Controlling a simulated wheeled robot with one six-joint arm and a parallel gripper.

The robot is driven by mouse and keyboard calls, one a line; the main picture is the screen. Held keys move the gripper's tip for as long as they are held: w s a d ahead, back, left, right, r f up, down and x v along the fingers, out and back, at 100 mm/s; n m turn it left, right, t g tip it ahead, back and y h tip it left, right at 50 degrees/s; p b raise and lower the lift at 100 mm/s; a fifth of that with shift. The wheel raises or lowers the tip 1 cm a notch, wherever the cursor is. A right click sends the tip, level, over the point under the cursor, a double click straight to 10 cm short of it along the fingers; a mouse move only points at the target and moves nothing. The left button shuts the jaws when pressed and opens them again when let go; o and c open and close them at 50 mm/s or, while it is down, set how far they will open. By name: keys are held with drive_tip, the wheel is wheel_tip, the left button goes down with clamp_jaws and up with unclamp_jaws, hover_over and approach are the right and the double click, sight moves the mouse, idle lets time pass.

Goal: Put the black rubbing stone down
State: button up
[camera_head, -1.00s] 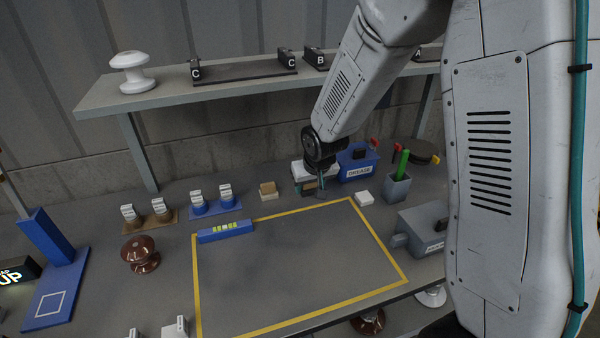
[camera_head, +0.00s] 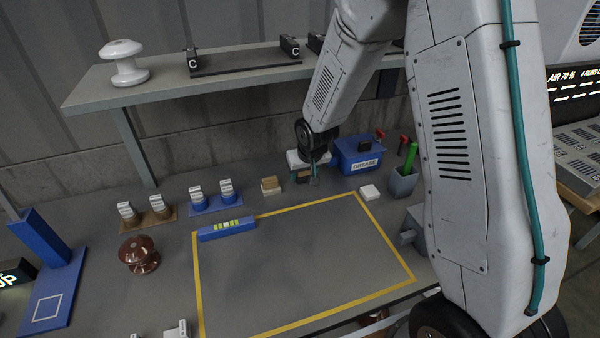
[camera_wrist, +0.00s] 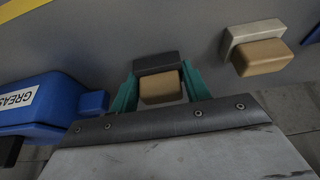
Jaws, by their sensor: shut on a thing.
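My gripper (camera_wrist: 158,80) has its teal fingers closed on the black rubbing stone (camera_wrist: 157,62), one finger on each side. The stone is a dark block with a tan backing block (camera_wrist: 160,87). In the head view my gripper (camera_head: 317,173) is low over the back of the bench, left of the blue grease box (camera_head: 359,154). The stone is largely hidden there by the gripper. Whether it touches the bench top is hard to tell.
A pale stone with a tan backing (camera_head: 270,186) lies left of my gripper; it also shows in the wrist view (camera_wrist: 255,48). A white block (camera_head: 370,192) lies to the right. The yellow-outlined area (camera_head: 300,265) in front is mostly clear, with a blue level (camera_head: 227,229) at its edge.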

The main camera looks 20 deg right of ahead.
drive_tip(key=shift+f, duration=0.15)
drive_tip(key=shift+a+f, duration=0.1)
drive_tip(key=shift+f, duration=0.2)
drive_tip(key=shift+s+f, duration=0.1)
drive_tip(key=o, duration=1.1)
drive_tip(key=shift+s, duration=0.1)
drive_tip(key=shift+o, duration=0.5)
drive_tip(key=shift+a+r, duration=0.1)
drive_tip(key=shift+r, duration=0.15)
drive_tip(key=s+d+f+v, duration=0.1)
drive_tip(key=s+v, duration=0.1)
drive_tip(key=v, duration=1.6)
drive_tip(key=s+r+g, duration=0.1)
drive_tip(key=s+r, duration=0.2)
drive_tip(key=s, duration=0.6)
drive_tip(key=s+d+r+g, duration=0.1)
drive_tip(key=s+r, duration=0.3)
drive_tip(key=s, duration=0.5)
drive_tip(key=s+d+r+g, duration=0.1)
drive_tip(key=s+r, duration=0.3)
drive_tip(key=s, duration=0.5)
